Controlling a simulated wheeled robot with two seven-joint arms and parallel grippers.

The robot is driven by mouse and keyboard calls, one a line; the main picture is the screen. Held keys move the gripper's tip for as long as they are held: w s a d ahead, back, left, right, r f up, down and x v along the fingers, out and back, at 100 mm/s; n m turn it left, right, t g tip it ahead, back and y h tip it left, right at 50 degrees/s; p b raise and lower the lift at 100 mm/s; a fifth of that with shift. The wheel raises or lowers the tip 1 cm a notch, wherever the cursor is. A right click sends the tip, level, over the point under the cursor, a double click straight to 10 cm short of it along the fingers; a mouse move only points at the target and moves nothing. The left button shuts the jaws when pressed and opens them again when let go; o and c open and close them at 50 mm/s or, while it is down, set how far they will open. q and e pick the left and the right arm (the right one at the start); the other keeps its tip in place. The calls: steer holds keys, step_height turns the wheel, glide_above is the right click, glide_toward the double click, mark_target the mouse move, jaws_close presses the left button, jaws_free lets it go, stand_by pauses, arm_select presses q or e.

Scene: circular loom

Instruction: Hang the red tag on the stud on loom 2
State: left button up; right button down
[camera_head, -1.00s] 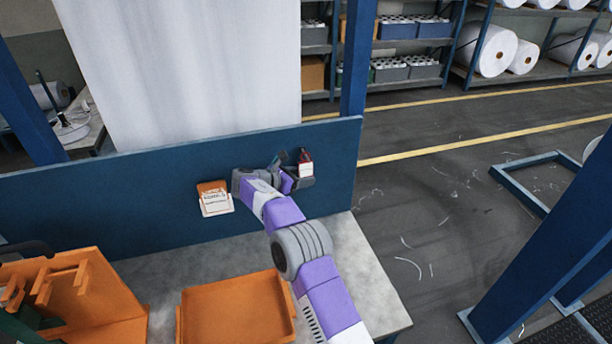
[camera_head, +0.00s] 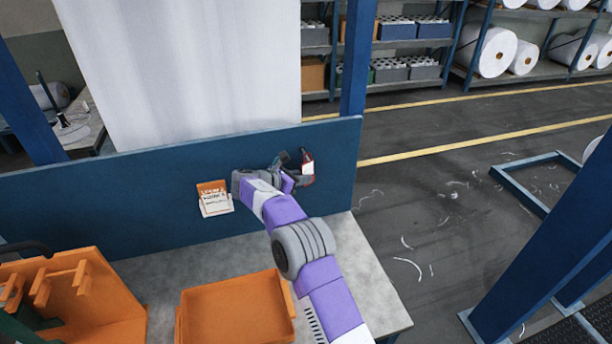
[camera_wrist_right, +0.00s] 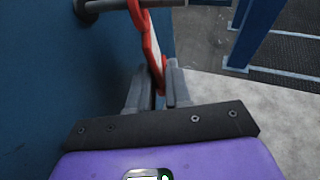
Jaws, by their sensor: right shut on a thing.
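The red tag (camera_head: 307,164), red with a white face, is at the right part of the blue panel in the head view. My right gripper (camera_head: 294,172) is shut on it. In the right wrist view the tag (camera_wrist_right: 153,52) stands edge-on between the fingers of my right gripper (camera_wrist_right: 157,85). The red loop at its top is at a grey metal stud (camera_wrist_right: 115,5) that sticks out of the panel. The loop overlaps the stud in this view; I cannot tell for sure whether it is around it. My left gripper is not in view.
An orange and white card (camera_head: 214,198) sits in a holder on the blue panel (camera_head: 120,205). An orange tray (camera_head: 238,312) and an orange rack (camera_head: 75,300) stand on the grey table (camera_head: 368,275). A blue post (camera_head: 357,60) rises behind the panel.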

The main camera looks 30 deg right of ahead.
steer(key=shift+s, duration=0.1)
steer(key=s+b, duration=0.2)
steer(key=s, duration=0.1)
steer(key=s+a+b, duration=0.1)
steer(key=s, duration=0.1)
steer(key=shift+a+r, duration=0.1)
steer(key=shift+r, duration=0.25)
steer(key=shift+w, duration=0.1)
steer(key=s+a+f+n+t+y, duration=0.2)
steer(key=s+a+f+n+t, duration=0.3)
steer(key=s+a+f, duration=1.1)
steer(key=a+f+t, duration=0.1)
steer(key=a, duration=0.2)
steer(key=shift+n+y, duration=0.3)
